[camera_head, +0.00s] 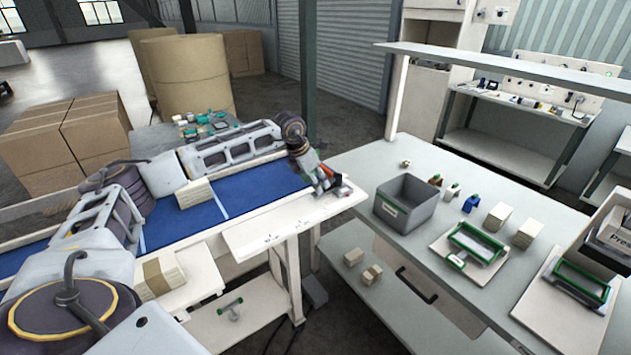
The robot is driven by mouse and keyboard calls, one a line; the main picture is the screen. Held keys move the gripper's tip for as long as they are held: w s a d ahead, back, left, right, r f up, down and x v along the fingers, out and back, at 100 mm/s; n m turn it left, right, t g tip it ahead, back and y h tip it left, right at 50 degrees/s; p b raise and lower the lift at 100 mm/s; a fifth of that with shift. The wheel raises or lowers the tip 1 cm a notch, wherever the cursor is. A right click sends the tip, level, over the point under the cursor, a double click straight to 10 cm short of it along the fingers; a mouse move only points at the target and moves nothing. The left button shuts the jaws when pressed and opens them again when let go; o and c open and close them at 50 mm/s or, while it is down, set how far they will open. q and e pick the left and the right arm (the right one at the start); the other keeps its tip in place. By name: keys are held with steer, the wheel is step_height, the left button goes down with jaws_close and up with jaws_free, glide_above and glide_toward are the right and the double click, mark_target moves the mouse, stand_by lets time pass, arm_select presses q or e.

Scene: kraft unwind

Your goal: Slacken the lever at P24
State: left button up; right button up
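My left arm comes in from the left over the blue conveyor. Its gripper (330,184) is at the conveyor's right end, just above or at the white end plate (290,221). Small orange and dark parts show at the gripper, and I cannot tell whether they belong to it or to a lever there. Whether its fingers are open or shut is too small to tell. No P24 label is readable, so I cannot pick out that lever. A small green-handled part (231,308) shows on a white surface below the conveyor. My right gripper is not in view.
The blue conveyor belt (255,187) lies under my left arm. The grey table (352,160) at right bears a grey bin (408,203), green-framed fixtures (478,243) and small blocks.

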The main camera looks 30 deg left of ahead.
arm_select(q)
steer(key=shift+w+f, duration=0.15)
steer(key=shift+f, duration=0.3)
steer(key=shift+c, duration=0.5)
jaws_close()
